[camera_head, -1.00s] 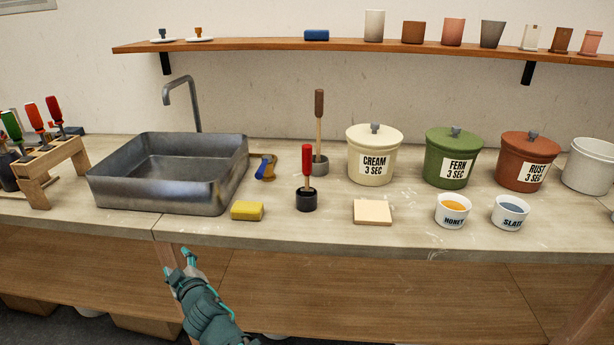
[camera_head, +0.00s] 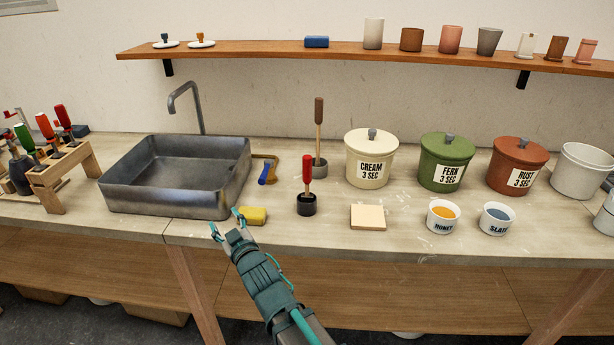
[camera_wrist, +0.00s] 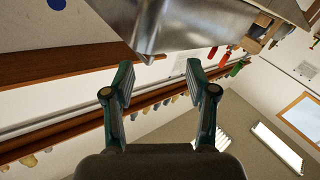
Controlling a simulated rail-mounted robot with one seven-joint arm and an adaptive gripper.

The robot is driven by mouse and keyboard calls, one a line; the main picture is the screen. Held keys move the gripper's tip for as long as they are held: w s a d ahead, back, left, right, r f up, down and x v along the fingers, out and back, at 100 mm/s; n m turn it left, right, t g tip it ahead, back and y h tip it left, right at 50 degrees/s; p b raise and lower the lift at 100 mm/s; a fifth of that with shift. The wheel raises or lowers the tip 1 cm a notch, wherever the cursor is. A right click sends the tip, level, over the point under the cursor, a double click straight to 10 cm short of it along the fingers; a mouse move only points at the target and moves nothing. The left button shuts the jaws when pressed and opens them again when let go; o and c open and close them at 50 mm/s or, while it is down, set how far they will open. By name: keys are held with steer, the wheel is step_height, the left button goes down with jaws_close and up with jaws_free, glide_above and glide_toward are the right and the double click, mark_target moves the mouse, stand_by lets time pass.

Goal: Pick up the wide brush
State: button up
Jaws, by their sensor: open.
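Two upright handles may be brushes, and I cannot tell which is the wide one because their lower ends are hidden in holders. One has a red handle (camera_head: 307,170) and stands in a black pot (camera_head: 307,206). The other has a brown grip (camera_head: 319,111) on a pale shaft and stands behind it in a grey pot (camera_head: 319,168). My gripper (camera_head: 226,222) is open and empty at the counter's front edge, left of both handles and close to the yellow sponge. In the wrist view my gripper (camera_wrist: 158,88) shows its two fingers apart with nothing between them.
The metal sink (camera_head: 180,190) lies behind my gripper, with the yellow sponge (camera_head: 254,216) to its right. A blue-handled tool (camera_head: 267,174) lies beside the sink. A pale tile (camera_head: 368,217), small bowls and lidded buckets fill the right. A tool rack (camera_head: 62,175) stands left.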

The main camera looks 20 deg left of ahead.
mark_target(308, 179)
steer(key=w+d+r+m+t+h+p, duration=0.2)
steer(key=w+d+r+m+p, duration=0.15)
steer(key=w+d, duration=0.45)
steer(key=w+d+r+m+t+h+p, duration=0.2)
steer(key=w+d+m+h+p, duration=0.15)
steer(key=d, duration=0.85)
steer(key=shift+m+y, duration=0.3)
steer(key=shift+y, duration=0.15)
steer(key=x, duration=0.2)
steer(key=p+x, duration=0.1)
steer(key=x, duration=0.1)
steer(key=p+x, duration=0.1)
steer(key=x, duration=0.1)
steer(key=shift+w+d+f, duration=0.3)
steer(key=shift+p+x, duration=1.3)
steer(key=shift+x, duration=1.1)
steer(key=shift+f, duration=0.1)
steer(key=shift+c, duration=0.3)
jaws_close()
